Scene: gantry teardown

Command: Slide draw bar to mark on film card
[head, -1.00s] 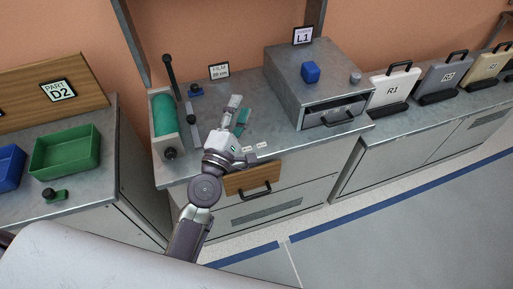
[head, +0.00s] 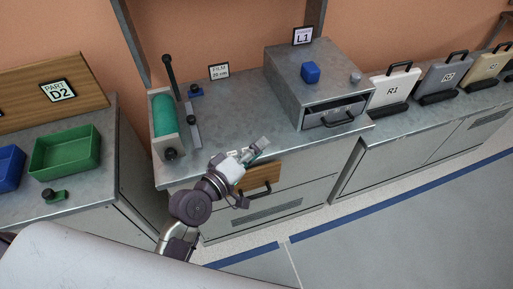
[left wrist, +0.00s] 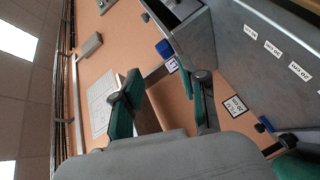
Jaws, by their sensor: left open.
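The film card (head: 219,71) stands at the back of the metal bench; it reads "FILM 20 cm" and also shows in the left wrist view (left wrist: 236,105). A green film roll (head: 164,116) sits at the bench's left end. A slim grey bar (head: 194,128), which looks like the draw bar, lies just right of the roll. My left gripper (head: 256,149) is at the bench's front edge, right of the bar and apart from it. Its green-padded fingers are spread and empty in the left wrist view (left wrist: 165,98). Small length labels (left wrist: 273,50) show there. My right gripper is out of view.
A grey cabinet (head: 287,80) with a blue block (head: 310,72) on top stands to the right. A wood-fronted drawer (head: 265,176) is below my gripper. A black lever (head: 170,75) rises behind the roll. The middle bench top is clear.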

